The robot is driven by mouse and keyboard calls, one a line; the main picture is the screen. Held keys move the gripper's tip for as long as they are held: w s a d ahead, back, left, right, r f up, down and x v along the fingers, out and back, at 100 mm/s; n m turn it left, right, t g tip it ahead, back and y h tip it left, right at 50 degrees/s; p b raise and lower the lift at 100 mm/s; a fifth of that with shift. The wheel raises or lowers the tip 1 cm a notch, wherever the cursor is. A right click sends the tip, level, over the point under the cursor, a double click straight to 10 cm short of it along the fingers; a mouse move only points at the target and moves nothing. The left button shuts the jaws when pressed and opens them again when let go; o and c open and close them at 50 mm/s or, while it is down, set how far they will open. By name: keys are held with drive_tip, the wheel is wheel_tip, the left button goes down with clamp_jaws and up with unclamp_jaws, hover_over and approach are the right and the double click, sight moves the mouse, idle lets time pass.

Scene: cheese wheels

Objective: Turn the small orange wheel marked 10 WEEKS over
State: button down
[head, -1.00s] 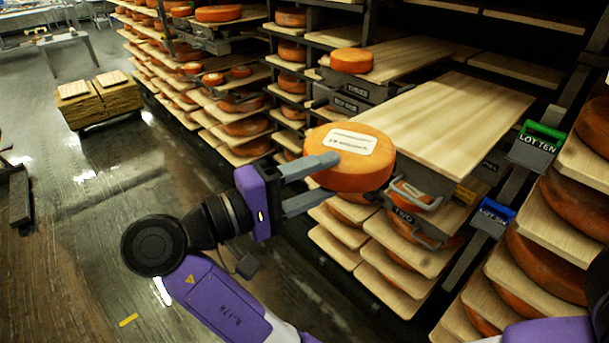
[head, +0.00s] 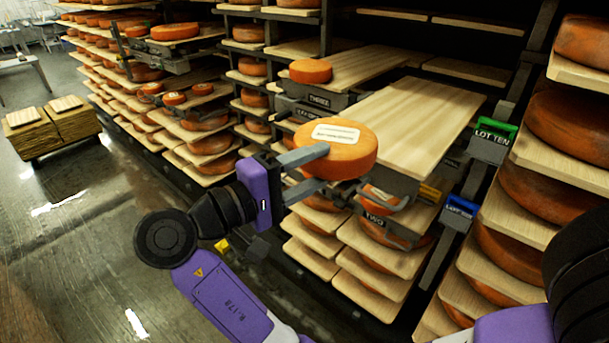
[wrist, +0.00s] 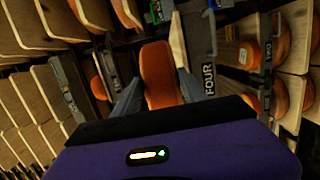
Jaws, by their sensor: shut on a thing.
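An orange cheese wheel (head: 352,157) with a white label on its upper face is held in the air, roughly level, in the head view. The label's print is too small to read. My gripper (head: 318,168) is shut on the near left side of this wheel, one finger above the other. In the wrist view the wheel (wrist: 158,75) shows edge-on between the two fingers (wrist: 157,92). Its lower face is hidden in the head view. The wheel appears by the front left end of a bare wooden board (head: 425,120), overlapping it in the picture; I cannot tell the gap.
Another small orange wheel (head: 311,71) sits on the board behind, above the THREE plate (head: 319,99). A FOUR plate (wrist: 209,78) shows in the wrist view. Racks of large wheels (head: 565,115) stand close on the right, with a green LOT TEN tag (head: 493,137). Floor is open at left.

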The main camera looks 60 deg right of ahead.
sight(356, 138)
drive_tip(key=shift+w+d+b+x, duration=0.15)
drive_tip(key=shift+w+b+x, duration=0.25)
drive_tip(key=shift+x, duration=1.7)
drive_tip(key=shift+w+d+b+x, duration=0.2)
drive_tip(key=shift+w+b+x, duration=0.15)
drive_tip(key=shift+x, duration=1.75)
drive_tip(key=shift+w+d+b+x, duration=0.15)
drive_tip(key=shift+w+b+x, duration=0.25)
drive_tip(key=shift+x, duration=1.7)
drive_tip(key=shift+d, duration=0.25)
drive_tip(key=shift+f+b, duration=0.65)
drive_tip(key=shift+f, duration=0.45)
drive_tip(key=shift+f, duration=0.3)
drive_tip(key=c, duration=0.6)
unclamp_jaws()
drive_tip(key=shift+o, duration=0.2)
drive_tip(key=shift+f, duration=0.2)
drive_tip(key=shift+b+v, duration=1.05)
drive_tip(key=shift+v, duration=2.9)
drive_tip(key=shift+r, duration=0.2)
